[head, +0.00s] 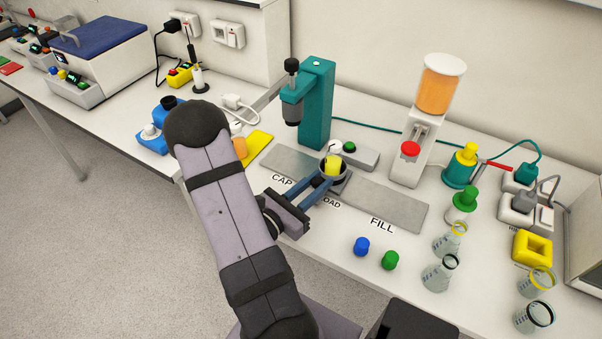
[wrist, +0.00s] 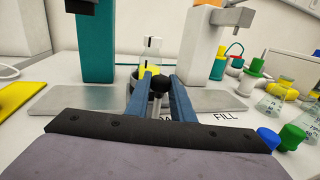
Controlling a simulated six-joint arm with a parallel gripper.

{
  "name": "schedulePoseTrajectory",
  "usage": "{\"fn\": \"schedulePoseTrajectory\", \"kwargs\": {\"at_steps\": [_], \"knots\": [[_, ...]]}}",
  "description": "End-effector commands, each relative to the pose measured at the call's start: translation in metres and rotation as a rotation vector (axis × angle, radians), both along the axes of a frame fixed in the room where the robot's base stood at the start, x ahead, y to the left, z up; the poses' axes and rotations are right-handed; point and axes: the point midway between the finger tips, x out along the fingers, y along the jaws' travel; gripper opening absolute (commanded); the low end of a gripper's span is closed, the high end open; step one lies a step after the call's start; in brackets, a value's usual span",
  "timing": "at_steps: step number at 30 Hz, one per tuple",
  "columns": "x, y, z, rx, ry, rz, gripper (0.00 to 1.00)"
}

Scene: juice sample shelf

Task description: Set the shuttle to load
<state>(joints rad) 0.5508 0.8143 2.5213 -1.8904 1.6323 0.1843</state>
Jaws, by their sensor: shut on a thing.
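The shuttle (head: 345,178) sits on the grey track (head: 390,203), near the middle, by the LOAD label (head: 332,203), which my gripper partly covers. The shuttle's cup holds a glass vessel with yellow in it (head: 333,164), also visible in the wrist view (wrist: 152,52). My gripper (head: 324,183) comes in from the front with its blue fingers shut on the shuttle's black knob (wrist: 160,84). The CAP label (head: 282,181) lies to the left and the FILL label (head: 382,226) to the right.
A teal press (head: 317,105) stands behind the track's left part. An orange juice dispenser (head: 437,95) stands behind its right part. The track's right part is clear.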

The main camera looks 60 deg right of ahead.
Motion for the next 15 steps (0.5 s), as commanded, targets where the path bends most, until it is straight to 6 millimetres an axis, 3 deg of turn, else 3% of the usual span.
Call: {"fn": "schedulePoseTrajectory", "kwargs": {"at_steps": [6, 15], "knots": [[-0.023, 0.000, 0.003, 0.002, 0.006, -0.004, 0.00], [-0.029, 0.000, 0.001, -0.001, 0.001, 0.000, 0.00]]}}
